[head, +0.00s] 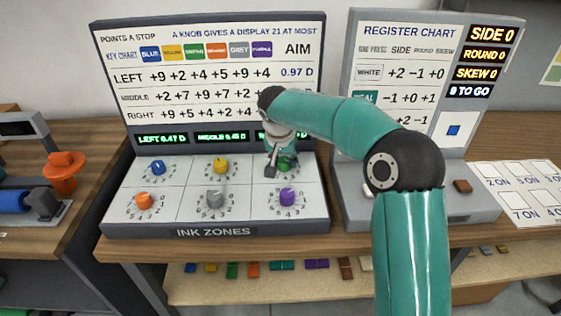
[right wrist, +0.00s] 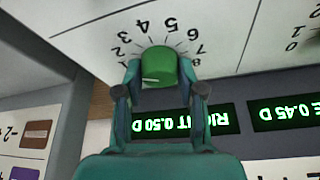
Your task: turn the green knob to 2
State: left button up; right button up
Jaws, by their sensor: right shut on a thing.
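The green knob (head: 286,163) sits in the top right zone of the ink panel, partly hidden by my right gripper (head: 277,165). In the right wrist view the green knob (right wrist: 160,65) stands between the two fingers of my right gripper (right wrist: 159,80), which is shut on it. A dial with numbers 1 to 8 rings the knob, and the 2 (right wrist: 120,50) shows on its left. A short white mark is on the knob's near left side; I cannot tell exactly which number it points to. My left gripper is out of view.
Blue (head: 158,167), yellow (head: 220,166), orange (head: 144,201), grey (head: 215,199) and purple (head: 288,197) knobs share the panel. The right display (right wrist: 195,122) reads 0.50 D.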

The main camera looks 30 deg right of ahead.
jog(key=shift+a+f, duration=0.1)
jog(key=shift+a, duration=0.1)
jog(key=o, duration=1.1)
jog(key=shift+o, duration=0.2)
jog(key=shift+d, duration=0.1)
jog(key=v, duration=1.2)
jog(key=shift+w, duration=0.15)
